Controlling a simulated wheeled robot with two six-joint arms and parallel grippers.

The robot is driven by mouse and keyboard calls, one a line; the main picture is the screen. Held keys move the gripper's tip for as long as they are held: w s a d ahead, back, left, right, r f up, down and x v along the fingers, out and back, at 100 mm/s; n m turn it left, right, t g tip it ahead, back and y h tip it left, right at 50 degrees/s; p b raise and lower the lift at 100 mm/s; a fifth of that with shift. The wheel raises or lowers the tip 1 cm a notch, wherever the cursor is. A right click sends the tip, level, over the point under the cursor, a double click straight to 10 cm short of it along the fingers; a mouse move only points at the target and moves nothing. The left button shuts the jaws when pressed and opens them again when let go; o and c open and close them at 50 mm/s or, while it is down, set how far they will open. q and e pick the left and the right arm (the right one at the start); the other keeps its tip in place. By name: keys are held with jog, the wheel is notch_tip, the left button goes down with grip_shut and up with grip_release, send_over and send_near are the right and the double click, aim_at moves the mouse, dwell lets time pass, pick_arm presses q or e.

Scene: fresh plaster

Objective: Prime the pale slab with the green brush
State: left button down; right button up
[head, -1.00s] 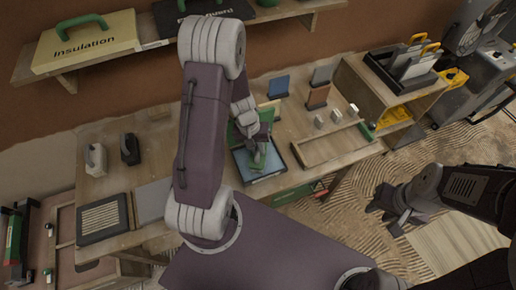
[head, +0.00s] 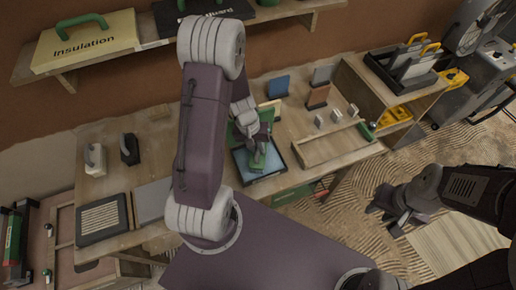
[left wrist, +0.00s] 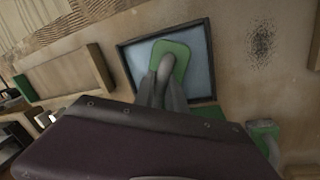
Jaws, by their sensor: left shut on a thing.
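My left gripper (head: 258,150) is shut on the green brush (head: 272,157), over a dark-rimmed tray (head: 262,179) with a blue-grey inside. In the left wrist view the brush (left wrist: 181,57) is a rounded green block with a grey handle between my fingers. It lies over the tray (left wrist: 136,77); whether it touches the inside I cannot tell. A flat grey slab (head: 153,201) lies on the bench at left, partly behind my left arm; I cannot tell if it is the pale slab. My right gripper (head: 393,212) hangs off the bench at right; its jaws are unclear.
A dark-framed striped panel (head: 101,218) lies at the bench's left end. Several small blocks and upright plates stand at the back, with an empty wooden frame (head: 325,148) at right. A shelf with boxes runs above.

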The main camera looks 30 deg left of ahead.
pick_arm(q)
jog(key=shift+s, duration=0.1)
notch_tip(320, 180, up, 7)
jog(key=p, duration=0.6)
dwell(0.4)
jog(key=d+m+b, duration=0.1)
jog(key=d+r+m+b, duration=0.1)
jog(key=w+d+r+m+b, duration=0.1)
jog(key=m, duration=0.1)
jog(key=shift+w+d+r+g, duration=0.1)
jog(key=shift+d+r+g, duration=0.15)
jog(key=shift+d+g, duration=0.15)
